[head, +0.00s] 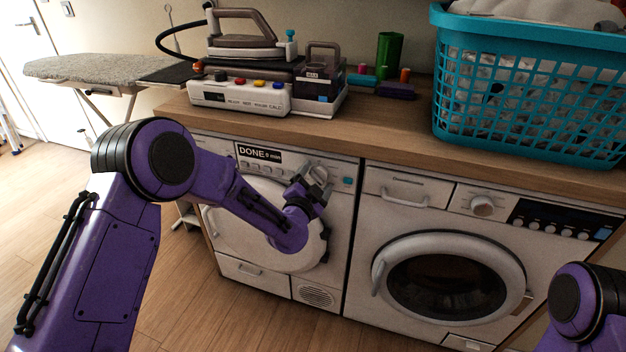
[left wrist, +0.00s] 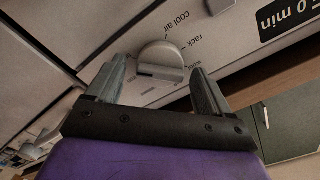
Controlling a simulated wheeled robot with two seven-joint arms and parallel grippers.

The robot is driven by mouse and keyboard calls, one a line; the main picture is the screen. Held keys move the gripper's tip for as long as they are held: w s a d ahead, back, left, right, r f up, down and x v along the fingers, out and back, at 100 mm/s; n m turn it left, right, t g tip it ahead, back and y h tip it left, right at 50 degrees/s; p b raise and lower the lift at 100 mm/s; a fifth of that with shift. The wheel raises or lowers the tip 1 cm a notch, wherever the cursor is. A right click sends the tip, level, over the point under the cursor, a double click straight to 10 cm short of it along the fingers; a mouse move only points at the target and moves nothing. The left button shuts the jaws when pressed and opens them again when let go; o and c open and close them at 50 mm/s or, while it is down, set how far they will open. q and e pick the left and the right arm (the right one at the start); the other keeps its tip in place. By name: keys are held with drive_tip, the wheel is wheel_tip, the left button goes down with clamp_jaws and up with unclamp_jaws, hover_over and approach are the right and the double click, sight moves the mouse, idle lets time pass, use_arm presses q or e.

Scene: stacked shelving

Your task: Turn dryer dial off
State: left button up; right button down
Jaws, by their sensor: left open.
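The dryer (head: 225,228) is the left white machine under the counter. Its display (head: 259,154) reads "DONE 0 min". In the left wrist view the round grey dial (left wrist: 160,60) sits on the panel, with printed words such as "cool air" and "rack" beside it. My left gripper (head: 312,182) is at the dryer's panel in the head view and hides the dial there. In the left wrist view its open fingers (left wrist: 158,85) stand on either side of the dial, with gaps visible between. My right gripper is out of view; only part of my right arm shows at lower right.
A washing machine (head: 400,207) stands right of the dryer. On the wooden counter (head: 385,125) are a steam iron station (head: 240,95) and a teal laundry basket (head: 520,157). An ironing board (head: 85,68) is at the left. The floor in front is clear.

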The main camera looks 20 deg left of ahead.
use_arm(q)
drive_tip(key=c, duration=1)
drive_tip(key=shift+a, duration=0.2)
drive_tip(key=shift+d, duration=0.1)
